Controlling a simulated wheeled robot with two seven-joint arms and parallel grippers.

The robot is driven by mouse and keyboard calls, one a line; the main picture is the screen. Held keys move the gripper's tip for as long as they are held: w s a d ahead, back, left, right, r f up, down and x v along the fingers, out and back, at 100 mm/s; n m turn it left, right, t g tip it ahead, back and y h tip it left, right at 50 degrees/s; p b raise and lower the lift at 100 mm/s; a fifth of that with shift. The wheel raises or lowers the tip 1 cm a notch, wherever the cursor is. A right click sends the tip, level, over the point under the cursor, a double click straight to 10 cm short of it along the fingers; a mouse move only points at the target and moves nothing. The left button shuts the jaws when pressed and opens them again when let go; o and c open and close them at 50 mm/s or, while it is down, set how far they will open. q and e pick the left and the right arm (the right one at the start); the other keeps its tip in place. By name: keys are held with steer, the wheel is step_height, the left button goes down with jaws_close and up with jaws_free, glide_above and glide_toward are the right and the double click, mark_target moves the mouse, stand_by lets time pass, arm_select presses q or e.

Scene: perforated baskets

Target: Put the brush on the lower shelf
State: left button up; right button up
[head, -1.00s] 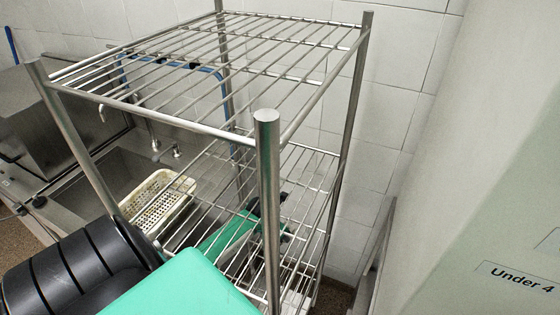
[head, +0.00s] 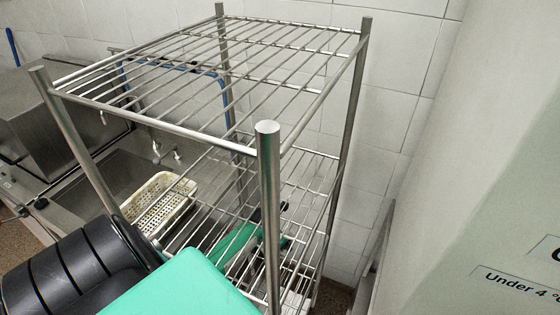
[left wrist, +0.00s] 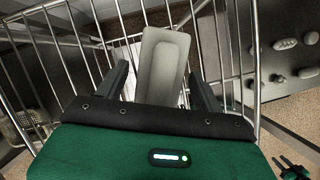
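I cannot make out a brush in either view. My left gripper shows in the left wrist view (left wrist: 163,85) with its two dark fingers spread apart. Its green and black wrist also shows in the head view among the wires of the lower shelf (head: 318,178). A pale grey, tray-like oblong thing (left wrist: 163,60) shows between the fingers. It seems to lie beyond them, with no clear contact. A small green and dark pronged shape at the lower right of the left wrist view may be my right gripper (left wrist: 292,168); its state is unclear.
The metal rack's upper wire shelf (head: 210,62) is bare, and its front post (head: 268,200) stands close to my left arm. A cream perforated basket (head: 158,203) lies in the sink area at left. A tiled wall stands behind, and a pale panel (head: 490,180) at right.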

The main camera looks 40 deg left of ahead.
arm_select(q)
steer(key=shift+r, duration=0.1)
steer(key=shift+r, duration=0.15)
steer(key=shift+s+r, duration=0.15)
steer(key=shift+r, duration=0.15)
steer(key=b+v, duration=0.1)
steer(key=v, duration=0.4)
steer(key=shift+r, duration=0.2)
steer(key=shift+s+r, duration=0.25)
steer(key=shift+r, duration=0.35)
